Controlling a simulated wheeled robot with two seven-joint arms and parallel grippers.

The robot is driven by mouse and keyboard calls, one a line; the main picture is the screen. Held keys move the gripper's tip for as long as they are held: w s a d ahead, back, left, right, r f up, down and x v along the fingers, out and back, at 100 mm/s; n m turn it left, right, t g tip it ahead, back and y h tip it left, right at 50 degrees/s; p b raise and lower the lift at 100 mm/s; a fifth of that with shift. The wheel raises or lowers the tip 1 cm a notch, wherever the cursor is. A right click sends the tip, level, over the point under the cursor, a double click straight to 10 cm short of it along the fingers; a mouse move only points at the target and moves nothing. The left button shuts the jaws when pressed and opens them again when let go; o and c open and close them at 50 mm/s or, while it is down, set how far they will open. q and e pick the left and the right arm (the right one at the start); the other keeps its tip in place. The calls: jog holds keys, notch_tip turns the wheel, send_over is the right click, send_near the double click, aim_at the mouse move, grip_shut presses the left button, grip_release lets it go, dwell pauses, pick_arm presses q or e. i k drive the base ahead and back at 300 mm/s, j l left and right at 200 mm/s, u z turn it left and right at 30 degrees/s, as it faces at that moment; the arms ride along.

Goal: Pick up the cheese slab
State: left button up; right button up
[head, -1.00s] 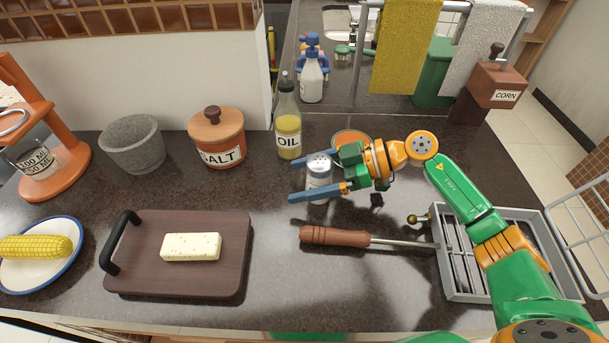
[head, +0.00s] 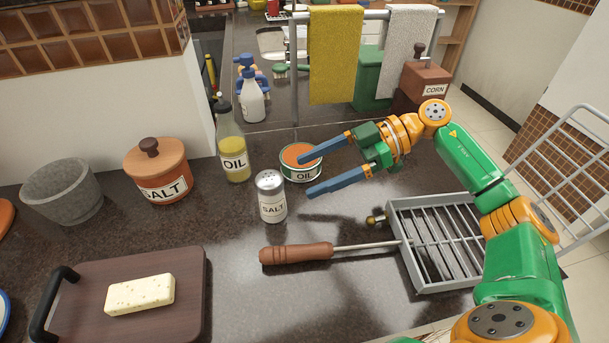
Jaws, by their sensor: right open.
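The cheese slab (head: 140,294) is a pale, speckled block. It lies flat on the dark brown wooden board (head: 182,272) at the lower left of the head view. The board has a black handle on its left side. My right gripper (head: 304,176) is open and empty, its blue fingers pointing left. My left gripper is not in view.
A stone bowl (head: 62,192) is at the left. A wooden-handled tool (head: 297,254) lies right of the board, by a metal grill (head: 430,250).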

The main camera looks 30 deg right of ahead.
aim_at(143, 293)
jog(key=k, duration=1.5)
